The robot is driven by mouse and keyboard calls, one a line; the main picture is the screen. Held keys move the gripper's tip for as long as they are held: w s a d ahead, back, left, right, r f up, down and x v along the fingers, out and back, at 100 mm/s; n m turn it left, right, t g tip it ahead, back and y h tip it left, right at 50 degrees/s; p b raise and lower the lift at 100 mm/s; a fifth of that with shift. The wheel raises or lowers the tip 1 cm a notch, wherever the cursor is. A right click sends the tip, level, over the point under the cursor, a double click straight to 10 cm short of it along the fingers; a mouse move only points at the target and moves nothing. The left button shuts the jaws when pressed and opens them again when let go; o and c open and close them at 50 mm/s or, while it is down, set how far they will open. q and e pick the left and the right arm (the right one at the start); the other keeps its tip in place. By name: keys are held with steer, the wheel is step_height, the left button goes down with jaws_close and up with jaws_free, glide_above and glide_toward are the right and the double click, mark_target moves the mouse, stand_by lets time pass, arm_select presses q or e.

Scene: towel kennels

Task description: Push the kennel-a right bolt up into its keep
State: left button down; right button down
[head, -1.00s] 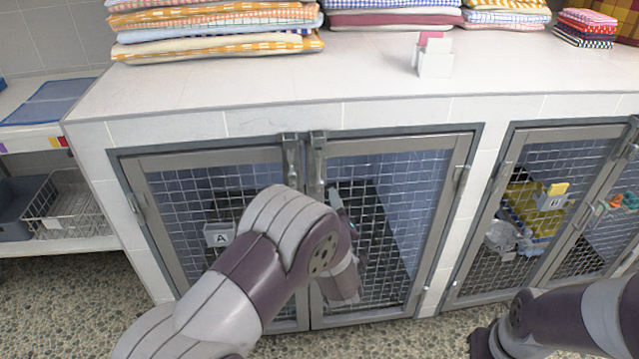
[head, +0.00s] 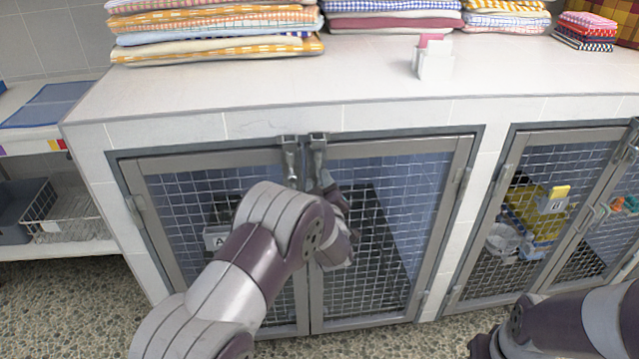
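Kennel A has two mesh doors, a left door (head: 158,166) and a right door (head: 440,225), both in the closed position, with a tag "A" (head: 216,238) on the left one. The right bolt (head: 318,160) is at the top of the right door, beside the left bolt (head: 290,160). Its keep (head: 317,139) is on the frame above. My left gripper (head: 326,182) is just below the right bolt, mostly hidden by my own arm; I cannot tell whether it touches the bolt or how its fingers stand. My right arm is at the lower right, its gripper out of clear view.
Folded towels (head: 215,35) are stacked on the white counter (head: 250,85) with a small white card holder (head: 434,62). Kennel B (head: 510,165) stands to the right, with yellow cloth inside. A shelf with a wire basket (head: 70,213) is at the left. Pebbled floor lies in front.

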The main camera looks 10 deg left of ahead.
mark_target(319, 167)
arm_select(q)
step_height(319, 167, up, 4)
steer(key=shift+f+p, duration=0.1)
steer(key=shift+p, duration=0.9)
steer(key=c, duration=1)
jaws_free()
steer(key=shift+f, duration=0.1)
steer(key=shift+s+d, duration=0.1)
steer(key=shift+s, duration=0.15)
steer(key=v, duration=1.2)
steer(key=shift+s+p, duration=0.1)
steer(key=shift+p, duration=0.25)
